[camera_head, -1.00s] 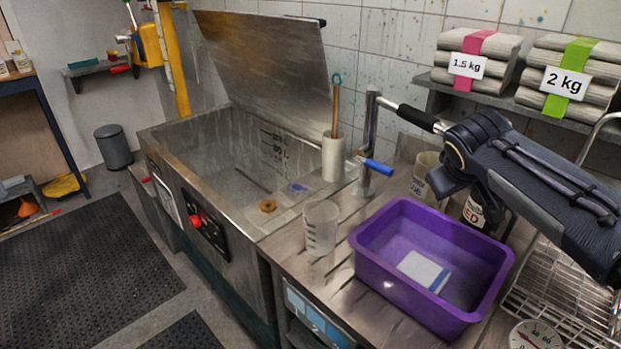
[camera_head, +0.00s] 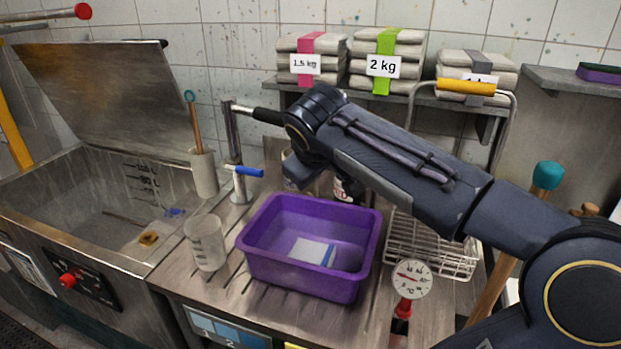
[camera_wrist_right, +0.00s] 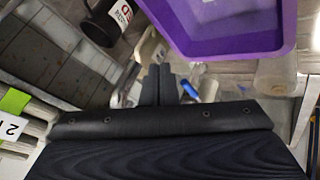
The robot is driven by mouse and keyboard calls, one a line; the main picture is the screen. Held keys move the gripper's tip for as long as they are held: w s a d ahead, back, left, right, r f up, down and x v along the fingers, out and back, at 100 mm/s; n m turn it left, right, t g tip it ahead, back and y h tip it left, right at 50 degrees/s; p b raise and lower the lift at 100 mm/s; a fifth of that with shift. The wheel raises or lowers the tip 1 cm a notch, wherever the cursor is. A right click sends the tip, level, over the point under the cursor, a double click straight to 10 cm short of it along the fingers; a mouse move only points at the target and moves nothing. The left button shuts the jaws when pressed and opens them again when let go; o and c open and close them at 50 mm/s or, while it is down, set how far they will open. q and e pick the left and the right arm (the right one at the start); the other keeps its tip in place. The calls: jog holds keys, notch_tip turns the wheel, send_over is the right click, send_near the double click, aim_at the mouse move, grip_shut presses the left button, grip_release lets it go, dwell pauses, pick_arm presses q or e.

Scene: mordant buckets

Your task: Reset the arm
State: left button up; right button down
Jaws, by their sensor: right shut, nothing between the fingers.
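My right arm (camera_head: 410,165) comes in from the right in the head view and reaches over the counter behind the purple tub (camera_head: 262,262). Its wrist end is by the steel tap post (camera_head: 233,150), but the fingertips are hidden in that view. In the right wrist view, my right gripper (camera_wrist_right: 160,82) has its fingers together with nothing between them. The purple tub (camera_wrist_right: 222,42) and a blue handle (camera_wrist_right: 190,89) show beyond the fingers. My left gripper is not in view.
A clear beaker (camera_head: 205,245) stands left of the tub. A wire rack (camera_head: 430,245) and a dial thermometer (camera_head: 411,280) are to its right. Weight-labelled bundles (camera_head: 388,62) lie on the wall shelf behind the arm. A steel tank (camera_head: 110,250) with a raised lid is at left.

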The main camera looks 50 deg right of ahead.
jog(key=shift+s+d+v, duration=0.15)
jog(key=shift+v, duration=0.9)
jog(key=shift+s+d+v, duration=0.15)
jog(key=shift+v, duration=0.9)
